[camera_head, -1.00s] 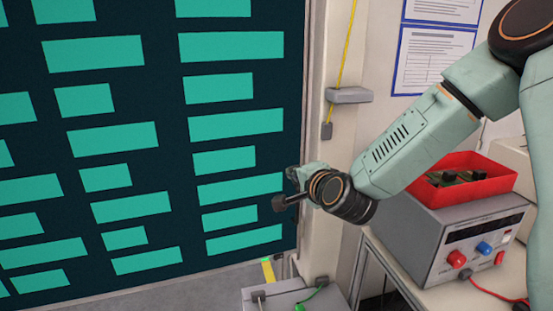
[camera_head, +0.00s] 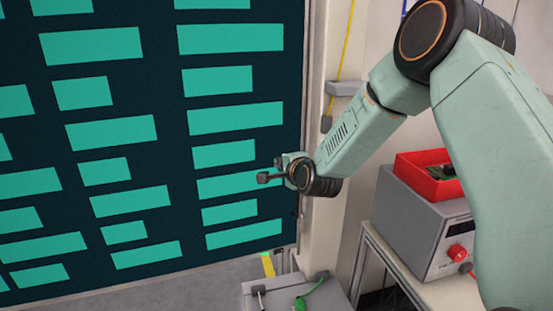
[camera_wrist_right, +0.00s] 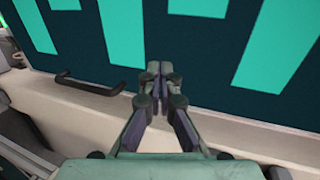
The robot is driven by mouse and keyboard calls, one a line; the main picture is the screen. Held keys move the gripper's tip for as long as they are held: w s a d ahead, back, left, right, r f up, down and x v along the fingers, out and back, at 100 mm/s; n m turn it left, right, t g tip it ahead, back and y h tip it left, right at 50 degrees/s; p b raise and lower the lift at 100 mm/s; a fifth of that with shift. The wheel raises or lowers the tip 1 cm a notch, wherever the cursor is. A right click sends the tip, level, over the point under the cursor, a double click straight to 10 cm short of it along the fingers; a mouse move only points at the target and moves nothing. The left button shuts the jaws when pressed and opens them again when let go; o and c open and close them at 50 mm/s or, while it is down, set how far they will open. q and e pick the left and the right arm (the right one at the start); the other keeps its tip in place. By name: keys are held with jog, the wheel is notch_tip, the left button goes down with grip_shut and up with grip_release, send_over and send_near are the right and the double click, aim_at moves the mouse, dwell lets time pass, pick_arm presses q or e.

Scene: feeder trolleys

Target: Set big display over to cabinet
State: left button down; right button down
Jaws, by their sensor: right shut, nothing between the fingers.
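The big display (camera_head: 155,130) is a dark panel with rows of teal bars of different lengths, filling the left of the head view. It also shows across the top of the right wrist view (camera_wrist_right: 105,40). My right gripper (camera_head: 268,174) is in front of the display's lower right part. Its fingers are together and empty. In the wrist view the closed fingertips (camera_wrist_right: 153,72) overlap the display's edge; I cannot tell whether they touch it. My left gripper is not in view. I cannot tell which thing is the cabinet.
A red tray (camera_head: 425,178) sits on a grey instrument box (camera_head: 405,220) on a bench to the right. A grey box with cables (camera_head: 325,296) stands below the display's right edge. A dark handle (camera_wrist_right: 90,82) shows in the wrist view. A yellow cable (camera_head: 345,45) hangs beside the display.

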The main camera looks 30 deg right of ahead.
aim_at(272, 156)
jog(key=shift+w+d, duration=0.2)
jog(key=shift+w, duration=0.8)
jog(key=shift+w+d, duration=0.15)
jog(key=shift+w, duration=0.8)
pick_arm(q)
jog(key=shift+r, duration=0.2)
pick_arm(e)
jog(key=shift+s+r, duration=0.1)
